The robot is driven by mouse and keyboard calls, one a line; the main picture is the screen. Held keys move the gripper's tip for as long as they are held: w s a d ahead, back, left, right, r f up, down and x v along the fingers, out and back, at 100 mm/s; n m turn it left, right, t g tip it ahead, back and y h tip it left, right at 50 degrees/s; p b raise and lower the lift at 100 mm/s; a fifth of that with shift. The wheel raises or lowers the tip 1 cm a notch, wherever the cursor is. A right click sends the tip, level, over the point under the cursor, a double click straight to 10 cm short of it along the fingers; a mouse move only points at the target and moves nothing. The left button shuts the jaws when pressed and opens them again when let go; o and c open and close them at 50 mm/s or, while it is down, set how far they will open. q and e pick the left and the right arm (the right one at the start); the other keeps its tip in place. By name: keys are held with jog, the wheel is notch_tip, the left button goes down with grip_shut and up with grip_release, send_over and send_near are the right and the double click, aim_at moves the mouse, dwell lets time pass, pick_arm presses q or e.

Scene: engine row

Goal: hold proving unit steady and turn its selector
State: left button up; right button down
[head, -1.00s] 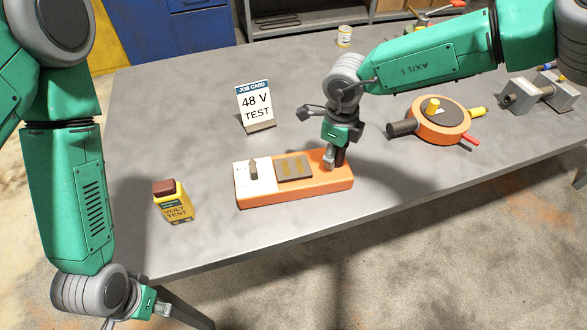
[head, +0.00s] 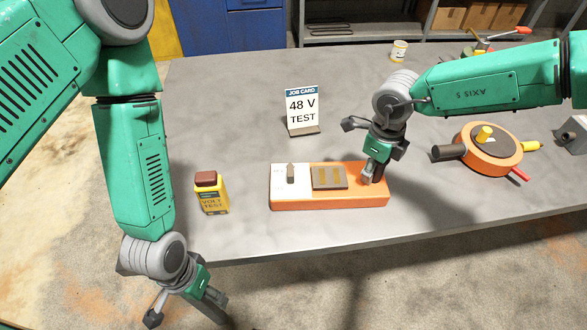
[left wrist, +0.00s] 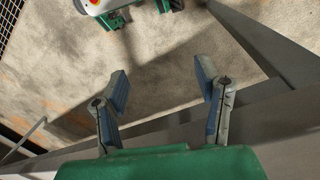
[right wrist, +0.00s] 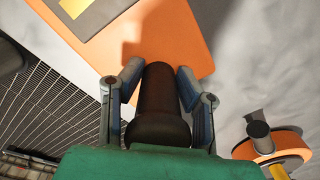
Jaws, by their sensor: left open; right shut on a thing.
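The orange proving unit (head: 330,202) lies on the table, with a white panel, a small grey-brown selector knob (head: 290,174) on its left half and a flat plate with yellow strips in its middle. My right gripper (head: 372,178) is shut on the dark upright handle (right wrist: 160,100) at the unit's right end; the right wrist view shows a finger on each side of it. My left gripper (head: 188,309) is open and empty in front of the table edge, below the tabletop in the picture; its spread fingers show in the left wrist view (left wrist: 162,95).
A job card (head: 302,110) reading "48 V TEST" stands behind the unit. A yellow volt tester (head: 211,195) stands to its left. A round orange device (head: 487,150) with probes lies to the right. A small can (head: 398,51) is at the back.

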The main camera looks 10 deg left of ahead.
pick_arm(q)
jog(key=w+d+r+m+g+h, duration=0.1)
jog(key=w+d+r+h, duration=0.25)
jog(key=d, duration=0.55)
jog(key=w+d+r+m+g+h, duration=0.15)
jog(key=w+d+r, duration=0.3)
jog(key=d, duration=0.45)
jog(key=w+d+r+m+t, duration=0.2)
jog(key=w+d+r+m, duration=0.2)
jog(key=w+r+m, duration=0.75)
jog(key=y, duration=0.7)
send_near(290, 169)
jog(key=shift+m+t, duration=0.4)
jog(key=shift+t, duration=0.05)
jog(key=f, duration=1)
jog(key=shift+s+a+f, duration=0.1)
jog(key=shift+s+f, duration=0.05)
jog(key=shift+s, duration=0.25)
jog(key=c, duration=1.2)
